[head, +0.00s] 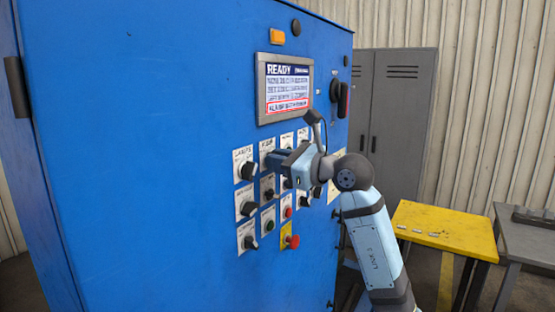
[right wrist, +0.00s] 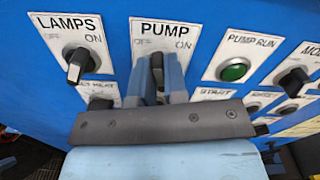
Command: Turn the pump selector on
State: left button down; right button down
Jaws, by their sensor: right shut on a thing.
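The pump selector (right wrist: 156,61) is a dark knob on a white plate marked PUMP, OFF and ON, in the right wrist view. My right gripper (right wrist: 158,78) is shut on this knob, with a blue-grey finger on each side. The fingers hide much of the knob, so I cannot tell surely which mark it points to. In the head view my right gripper (head: 272,158) reaches the blue panel from the right, at the PUMP plate (head: 266,145), and covers the knob. My left gripper is not in view.
The LAMPS selector (right wrist: 80,63) is left of the pump selector, and a green PUMP RUN light (right wrist: 234,70) is right of it. A screen (head: 285,88) reading READY is above. A red button (head: 292,241) is below. A yellow table (head: 445,228) stands to the right.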

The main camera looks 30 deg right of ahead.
jog(key=shift+d+m+p, duration=0.15)
jog(key=shift+m+p, duration=2.05)
jog(key=shift+m, duration=2.4)
jog(key=c, duration=1.2)
grip_release()
jog(key=shift+o, duration=0.2)
